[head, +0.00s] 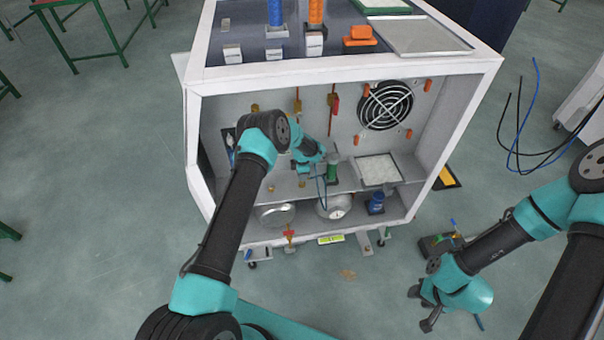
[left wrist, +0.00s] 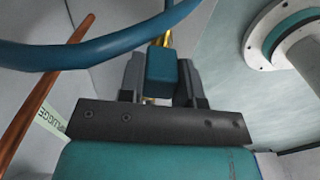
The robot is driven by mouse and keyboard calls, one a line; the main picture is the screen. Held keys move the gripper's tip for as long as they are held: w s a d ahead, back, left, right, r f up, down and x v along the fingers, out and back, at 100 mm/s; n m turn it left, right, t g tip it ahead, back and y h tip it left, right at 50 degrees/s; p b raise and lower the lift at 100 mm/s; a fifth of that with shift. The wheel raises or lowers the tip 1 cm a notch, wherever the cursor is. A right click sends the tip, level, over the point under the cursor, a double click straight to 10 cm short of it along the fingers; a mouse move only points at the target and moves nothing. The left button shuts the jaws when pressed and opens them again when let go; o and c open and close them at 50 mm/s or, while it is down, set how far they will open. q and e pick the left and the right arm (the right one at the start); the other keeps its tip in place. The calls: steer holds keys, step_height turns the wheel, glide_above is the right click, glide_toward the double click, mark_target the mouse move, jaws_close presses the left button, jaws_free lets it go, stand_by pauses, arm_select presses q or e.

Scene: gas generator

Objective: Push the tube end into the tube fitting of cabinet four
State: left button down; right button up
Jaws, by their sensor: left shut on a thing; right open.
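My left gripper (head: 306,168) reaches into the open white cabinet (head: 345,68), above its inner shelf. In the left wrist view, my left gripper (left wrist: 160,72) is shut on a blue tube end (left wrist: 160,66) between its two dark fingers. A brass fitting (left wrist: 163,38) shows just past the tube end, in line with it. I cannot tell whether the end is seated in it. A blue tube (left wrist: 90,52) curves across the top of that view. My right gripper (head: 424,308) is open and empty, outside the cabinet and low at the right.
A copper pipe (left wrist: 45,85) runs close to the left of the gripper. A round fan (head: 385,105) is on the cabinet's back wall. A green bottle (head: 332,167) and a white tray (head: 378,169) stand right of the gripper.

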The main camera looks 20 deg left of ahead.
arm_select(q)
steer(key=shift+f, duration=0.2)
steer(key=c, duration=0.7)
jaws_free()
steer(key=shift+c, duration=0.2)
